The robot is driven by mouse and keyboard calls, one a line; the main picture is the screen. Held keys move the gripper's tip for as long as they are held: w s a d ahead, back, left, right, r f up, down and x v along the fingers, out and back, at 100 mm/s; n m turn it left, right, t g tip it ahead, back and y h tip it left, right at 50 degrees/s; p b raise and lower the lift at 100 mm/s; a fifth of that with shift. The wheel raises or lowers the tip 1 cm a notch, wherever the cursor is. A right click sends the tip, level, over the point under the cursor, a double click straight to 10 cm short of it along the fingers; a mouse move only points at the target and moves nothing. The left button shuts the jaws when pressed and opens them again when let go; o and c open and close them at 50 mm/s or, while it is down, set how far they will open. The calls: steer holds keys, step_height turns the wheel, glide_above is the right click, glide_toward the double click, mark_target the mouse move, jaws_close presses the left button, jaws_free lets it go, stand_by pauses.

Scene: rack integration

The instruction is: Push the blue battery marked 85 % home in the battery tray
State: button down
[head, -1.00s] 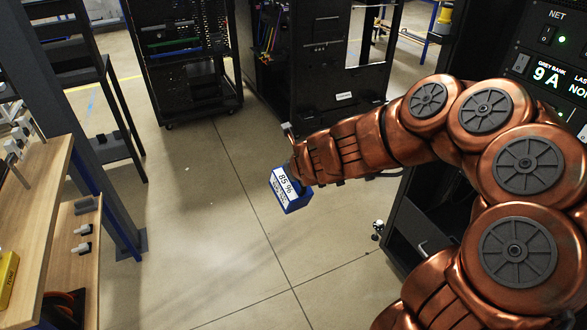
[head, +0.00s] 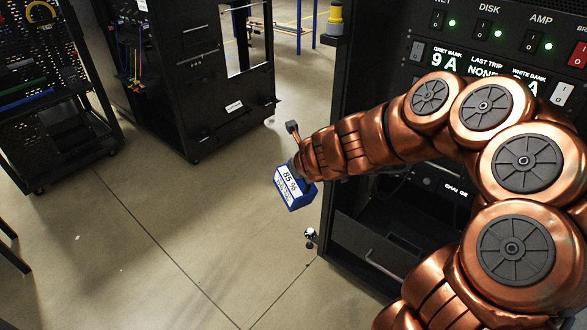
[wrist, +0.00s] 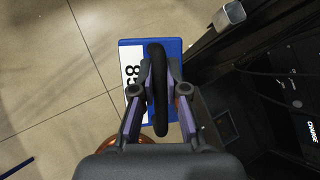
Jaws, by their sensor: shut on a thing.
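The blue battery (head: 296,197) with a white label reading 85 % hangs in the air over the floor, left of the black rack. In the wrist view the battery (wrist: 130,62) lies below a black loop handle. My gripper (wrist: 160,75) is shut on that handle, one finger on each side. In the head view the fingers are mostly hidden by my arm and the battery. The battery is apart from the rack. I cannot make out the battery tray for certain; the rack's dark lower bay (head: 400,222) is partly hidden by my arm.
The black rack (head: 345,140) has lit switches and a display reading 9 A. A low front panel with a handle (head: 380,264) is at its bottom. A small round-headed object (head: 311,236) is by its left corner. Other black racks (head: 185,75) stand behind. Open floor (head: 130,260) lies left.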

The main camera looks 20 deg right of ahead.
steer(key=w+d+f+n+g+b, duration=0.15)
steer(key=d+f, duration=0.35)
steer(key=d, duration=0.7)
steer(key=d+f+g+b, duration=0.15)
steer(key=d+f, duration=0.25)
steer(key=d, duration=0.7)
steer(key=s+d+f+n+y+b, duration=0.1)
steer(key=s+d+f+n+b, duration=0.2)
steer(key=s+d+f, duration=0.7)
steer(key=d+f, duration=0.2)
steer(key=d, duration=0.1)
steer(key=shift+d+g+b, duration=0.15)
steer(key=shift+g+b, duration=0.25)
steer(key=shift+s+r+p, duration=0.1)
steer(key=shift+r+p, duration=0.1)
steer(key=shift+p, duration=0.2)
steer(key=shift+f+b, duration=1.1)
steer(key=shift+f, duration=1.85)
steer(key=shift+p, duration=1.05)
